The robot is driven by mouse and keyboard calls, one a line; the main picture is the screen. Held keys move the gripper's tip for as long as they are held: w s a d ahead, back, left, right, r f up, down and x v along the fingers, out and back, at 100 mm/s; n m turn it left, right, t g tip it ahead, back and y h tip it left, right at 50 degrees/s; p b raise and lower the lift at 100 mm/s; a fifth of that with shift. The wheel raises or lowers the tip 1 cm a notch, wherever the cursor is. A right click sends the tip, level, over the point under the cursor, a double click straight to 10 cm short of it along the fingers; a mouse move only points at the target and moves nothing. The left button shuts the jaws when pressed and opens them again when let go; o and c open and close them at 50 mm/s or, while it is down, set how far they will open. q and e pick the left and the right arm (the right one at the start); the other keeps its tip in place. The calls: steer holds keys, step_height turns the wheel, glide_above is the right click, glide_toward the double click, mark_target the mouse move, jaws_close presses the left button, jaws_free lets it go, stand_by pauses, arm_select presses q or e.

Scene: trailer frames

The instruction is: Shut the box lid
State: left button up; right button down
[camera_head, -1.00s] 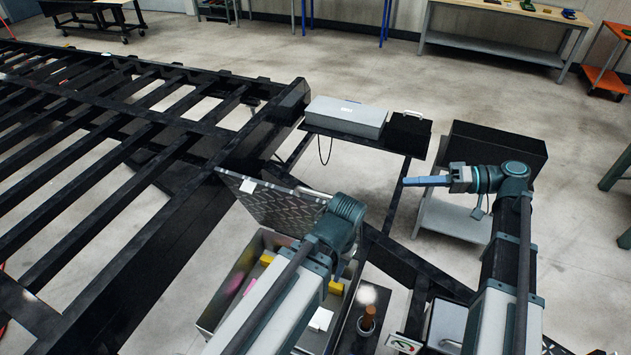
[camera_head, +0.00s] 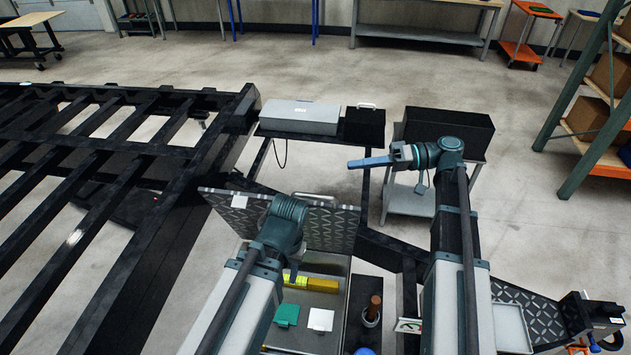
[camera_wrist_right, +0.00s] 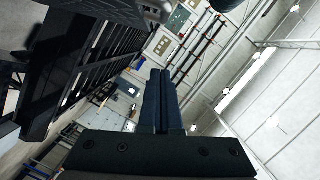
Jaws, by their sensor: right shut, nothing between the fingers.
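The box has a dark diamond-plate lid (camera_head: 328,228) that stands open, raised at the far side of the box. The box's right wall (camera_head: 347,290) and inside show below it, with a yellow item (camera_head: 312,284), a green piece (camera_head: 286,314) and a white piece (camera_head: 320,319) inside. My left gripper (camera_head: 293,272) is in front of the lid, over the box. Its fingers are mostly hidden behind its own wrist. My right gripper (camera_head: 354,163) is shut and empty, held in the air to the right of the lid; its closed fingers also show in the right wrist view (camera_wrist_right: 161,100).
A black slatted trailer frame (camera_head: 150,150) fills the left. A grey case (camera_head: 300,115) and a small black case (camera_head: 364,123) rest on a stand behind the lid. A black box (camera_head: 447,128) sits on a cart. A brown-handled tool (camera_head: 374,308) stands right of the box.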

steer(key=s+a+f+b, duration=0.1)
steer(key=a, duration=0.2)
steer(key=a+f+b, duration=0.1)
steer(key=a, duration=0.3)
steer(key=s+a, duration=0.1)
steer(key=a, duration=0.2)
steer(key=shift+s+a+f+b, duration=0.2)
steer(key=shift+s+f+b, duration=0.1)
steer(key=shift+f+b, duration=0.1)
steer(key=shift+s+f, duration=0.2)
steer(key=shift+s, duration=0.25)
steer(key=shift+a, duration=0.1)
steer(key=shift+s, duration=0.1)
